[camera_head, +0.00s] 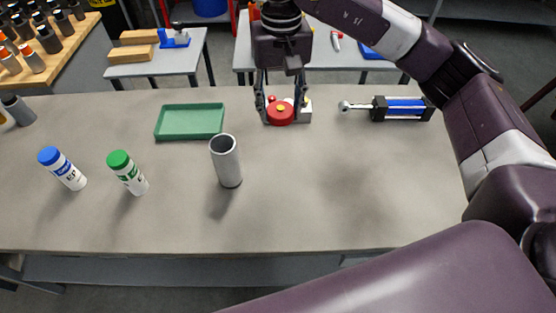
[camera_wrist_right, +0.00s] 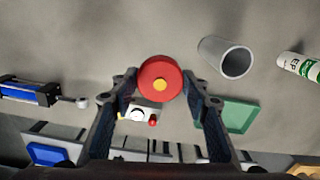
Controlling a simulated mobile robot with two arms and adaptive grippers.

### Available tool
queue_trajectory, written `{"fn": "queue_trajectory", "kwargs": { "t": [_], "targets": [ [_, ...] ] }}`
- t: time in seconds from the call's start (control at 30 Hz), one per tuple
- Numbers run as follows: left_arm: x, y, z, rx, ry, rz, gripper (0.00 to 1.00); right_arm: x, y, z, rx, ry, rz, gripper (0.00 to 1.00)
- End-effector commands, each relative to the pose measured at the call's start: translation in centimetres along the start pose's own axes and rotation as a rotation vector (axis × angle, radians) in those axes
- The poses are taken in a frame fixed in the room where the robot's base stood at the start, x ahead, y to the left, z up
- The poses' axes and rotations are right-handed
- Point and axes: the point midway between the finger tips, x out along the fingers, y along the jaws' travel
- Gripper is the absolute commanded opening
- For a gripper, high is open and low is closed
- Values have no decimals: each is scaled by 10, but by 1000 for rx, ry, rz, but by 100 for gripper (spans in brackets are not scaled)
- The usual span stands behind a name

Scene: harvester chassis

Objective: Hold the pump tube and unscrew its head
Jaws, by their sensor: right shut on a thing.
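My right gripper (camera_head: 281,113) is over the far part of the bench, shut on a round red head (camera_head: 279,117) with a yellow centre. The wrist view shows the same red head (camera_wrist_right: 152,72) between the fingertips (camera_wrist_right: 158,85). A grey pump tube (camera_head: 227,165) stands upright on the bench, left of and nearer than the gripper, apart from it. Its top is open and hollow; it also shows in the wrist view (camera_wrist_right: 226,60). I cannot tell how far the red head is above the bench. My left gripper is not in view.
A green tray (camera_head: 189,122) lies left of the gripper, and a small box (camera_head: 304,109) with buttons is just behind it. A blue-and-black cylinder (camera_head: 402,109) lies to the right. Blue-capped (camera_head: 63,168) and green-capped (camera_head: 128,172) bottles stand left. The front right bench is clear.

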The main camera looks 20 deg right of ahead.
Motion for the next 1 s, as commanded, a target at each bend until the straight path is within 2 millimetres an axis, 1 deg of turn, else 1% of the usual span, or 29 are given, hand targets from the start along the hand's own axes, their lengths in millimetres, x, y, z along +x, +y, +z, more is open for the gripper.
{"fn": "queue_trajectory", "kwargs": {
  "t": [0.03,0.13,0.27,0.37,0.7,0.8,0.9,1.0],
  "targets": [
    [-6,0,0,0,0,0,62,-4,-3,-1,11,-3,-2,13],
    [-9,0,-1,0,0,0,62,-4,-4,-4,30,-1,-1,13],
    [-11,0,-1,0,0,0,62,9,-4,-5,39,-4,0,13],
    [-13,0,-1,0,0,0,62,27,-4,-4,39,-5,0,13],
    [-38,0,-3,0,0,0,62,115,-4,-3,38,-6,2,13],
    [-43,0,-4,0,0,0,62,135,-4,-4,39,-4,2,13],
    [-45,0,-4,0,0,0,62,147,-4,-5,38,-1,1,13],
    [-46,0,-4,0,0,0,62,154,-4,-5,39,0,-1,13]
  ]
}}
